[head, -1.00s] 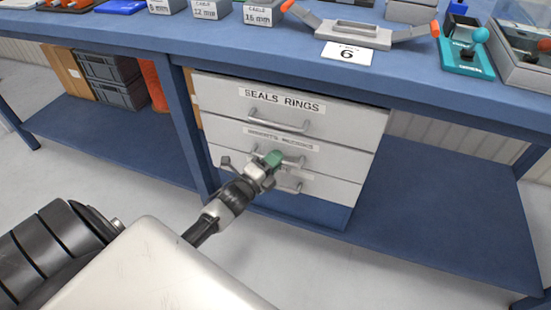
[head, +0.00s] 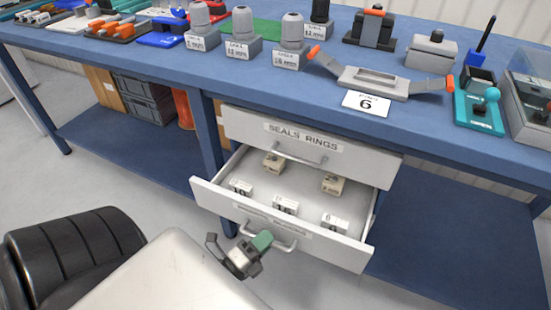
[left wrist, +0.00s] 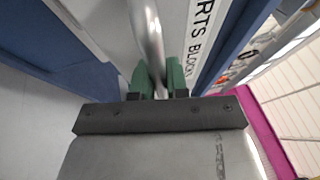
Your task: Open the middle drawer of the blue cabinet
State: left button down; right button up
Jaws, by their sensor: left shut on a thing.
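The middle drawer (head: 222,203) of the blue cabinet stands well out from under the top drawer, its inside showing. Its white front carries a label and a grey bar handle (head: 284,246). My left gripper (head: 261,241), with green fingertips, is shut on this handle at the drawer's front. In the left wrist view the handle (left wrist: 150,35) runs down between the green fingers (left wrist: 159,78), beside the printed label. The cabinet's top drawer (head: 240,127), labelled SEALS RINGS, is closed. The bottom drawer is hidden behind the middle one. My right gripper is not in view.
Several small labelled blocks (head: 285,206) lie in the open drawer. The blue bench top (head: 300,90) above holds a grey handled fixture (head: 373,82), a number 6 card and other parts. A lower shelf (head: 440,235) to the right is clear.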

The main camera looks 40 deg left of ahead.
pick_arm(q)
jog(key=shift+s+d+p, duration=0.15)
jog(key=shift+s+d, duration=0.05)
jog(key=shift+s, duration=0.7)
jog(key=shift+s+d+p, duration=0.1)
jog(key=shift+s+d, duration=0.15)
jog(key=shift+s, duration=0.6)
jog(key=shift+s+d+p, duration=0.15)
jog(key=shift+s+d, duration=0.05)
jog(key=shift+s, duration=0.7)
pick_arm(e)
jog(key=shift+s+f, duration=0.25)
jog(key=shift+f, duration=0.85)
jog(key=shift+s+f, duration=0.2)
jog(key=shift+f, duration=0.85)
pick_arm(q)
jog(key=c, duration=1.1)
grip_release()
jog(key=shift+c, duration=0.2)
jog(key=v, duration=1)
jog(key=shift+s, duration=0.4)
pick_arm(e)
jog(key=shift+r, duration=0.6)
